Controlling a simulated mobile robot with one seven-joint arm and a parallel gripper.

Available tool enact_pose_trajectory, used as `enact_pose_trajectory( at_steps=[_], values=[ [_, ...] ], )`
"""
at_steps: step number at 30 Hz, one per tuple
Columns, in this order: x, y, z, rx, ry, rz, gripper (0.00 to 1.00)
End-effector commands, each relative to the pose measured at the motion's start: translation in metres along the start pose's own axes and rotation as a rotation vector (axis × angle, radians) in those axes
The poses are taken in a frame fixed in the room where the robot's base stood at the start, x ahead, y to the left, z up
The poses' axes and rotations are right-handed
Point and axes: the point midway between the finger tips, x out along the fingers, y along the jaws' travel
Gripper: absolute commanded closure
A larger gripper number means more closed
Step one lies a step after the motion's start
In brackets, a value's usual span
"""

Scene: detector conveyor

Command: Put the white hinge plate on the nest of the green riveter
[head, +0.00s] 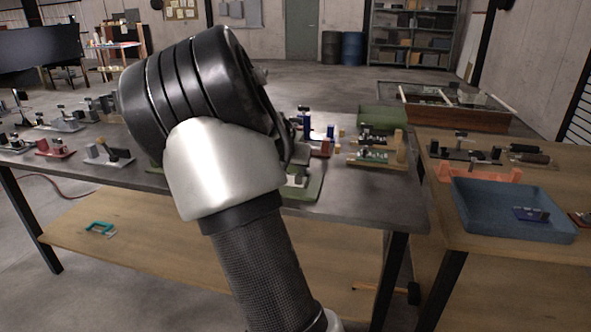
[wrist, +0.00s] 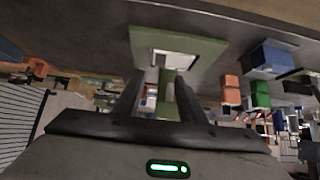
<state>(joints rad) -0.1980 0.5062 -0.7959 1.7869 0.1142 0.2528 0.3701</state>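In the wrist view the fingers of my gripper (wrist: 160,82) stand apart, pointing at a green fixture (wrist: 205,46) with a flat base and a green upright part, apparently the green riveter. A small pale piece shows by the fingertips against this base; I cannot tell whether it is the white hinge plate or whether the fingers hold it. In the head view my arm hides the gripper. Part of a green base (head: 313,187) with a grey block shows just right of my arm, at the table's front edge.
The dark table (head: 365,205) carries several small fixtures. A red-based one (head: 55,148) is at left; a green-and-wood one (head: 376,153) is right of my arm. A blue tray (head: 480,222) stands on the wooden table at right. In the wrist view, orange, green and blue blocks (wrist: 268,58) are at right.

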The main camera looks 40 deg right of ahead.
Motion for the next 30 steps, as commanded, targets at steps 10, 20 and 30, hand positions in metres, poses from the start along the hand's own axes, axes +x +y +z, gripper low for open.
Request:
enact_pose_trajectory(
  at_steps=[10, 20, 30],
  values=[
    [-0.042, -0.003, 0.012, 0.006, -0.04, -0.031, 0.63],
    [-0.206, -0.036, 0.127, -0.17, -0.317, -0.379, 0.63],
    [-0.355, 0.003, 0.239, -0.604, -0.296, -0.528, 0.63]
  ],
)
